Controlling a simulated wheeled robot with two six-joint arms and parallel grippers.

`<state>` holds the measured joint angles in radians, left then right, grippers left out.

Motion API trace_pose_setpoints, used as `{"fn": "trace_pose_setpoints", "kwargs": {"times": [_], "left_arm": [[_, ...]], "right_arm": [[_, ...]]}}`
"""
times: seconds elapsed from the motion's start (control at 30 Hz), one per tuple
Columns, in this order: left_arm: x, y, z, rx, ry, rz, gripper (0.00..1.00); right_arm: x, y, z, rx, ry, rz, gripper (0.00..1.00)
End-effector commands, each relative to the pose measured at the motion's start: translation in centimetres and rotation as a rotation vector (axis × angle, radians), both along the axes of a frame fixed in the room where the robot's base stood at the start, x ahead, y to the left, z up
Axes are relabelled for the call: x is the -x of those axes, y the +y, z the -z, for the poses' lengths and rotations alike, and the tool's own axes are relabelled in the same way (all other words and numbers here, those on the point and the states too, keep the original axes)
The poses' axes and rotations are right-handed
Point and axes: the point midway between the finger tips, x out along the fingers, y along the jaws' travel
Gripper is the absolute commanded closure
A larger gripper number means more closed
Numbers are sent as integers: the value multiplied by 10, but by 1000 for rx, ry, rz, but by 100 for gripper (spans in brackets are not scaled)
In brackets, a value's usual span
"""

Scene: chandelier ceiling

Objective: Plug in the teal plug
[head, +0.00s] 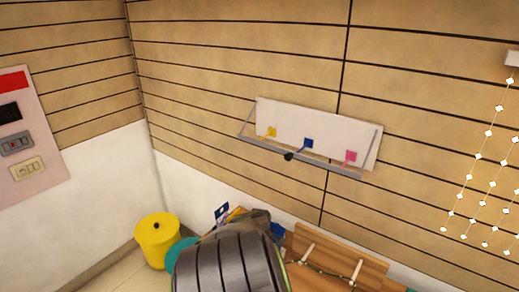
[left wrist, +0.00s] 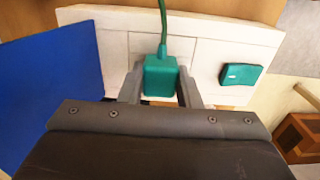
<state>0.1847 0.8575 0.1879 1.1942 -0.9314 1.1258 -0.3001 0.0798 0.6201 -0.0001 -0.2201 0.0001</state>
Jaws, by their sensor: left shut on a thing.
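In the left wrist view a teal block-shaped plug (left wrist: 160,70) with a green cord (left wrist: 163,22) rising from its top sits between the fingers of my left gripper (left wrist: 160,90), which is shut on it. The plug is in front of a white panel (left wrist: 215,45). A teal rocker-like piece (left wrist: 240,74) is on the panel to the right of the plug. The plug's far side and whatever lies behind it are hidden, so I cannot tell whether it touches the panel. In the head view a dark arm part of mine covers the bottom centre. My right gripper is not in view.
A blue panel (left wrist: 62,75) stands close on the left in the left wrist view. A brown wooden box (left wrist: 302,138) is at the lower right. In the head view a yellow bin (head: 157,240) and a wall rack (head: 315,132) with small coloured tags show.

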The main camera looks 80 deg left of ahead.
Motion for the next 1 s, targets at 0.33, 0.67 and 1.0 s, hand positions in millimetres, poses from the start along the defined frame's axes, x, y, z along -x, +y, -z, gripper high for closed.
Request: {"fn": "trace_pose_setpoints", "kwargs": {"times": [0.33, 0.67, 1.0], "left_arm": [[0, 0, 3, 0, 0, 0, 92], [0, 0, 3, 0, 0, 0, 44], [0, 0, 3, 0, 0, 0, 26]], "right_arm": [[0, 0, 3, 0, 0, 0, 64], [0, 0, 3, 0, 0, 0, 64], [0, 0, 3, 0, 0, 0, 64]]}}
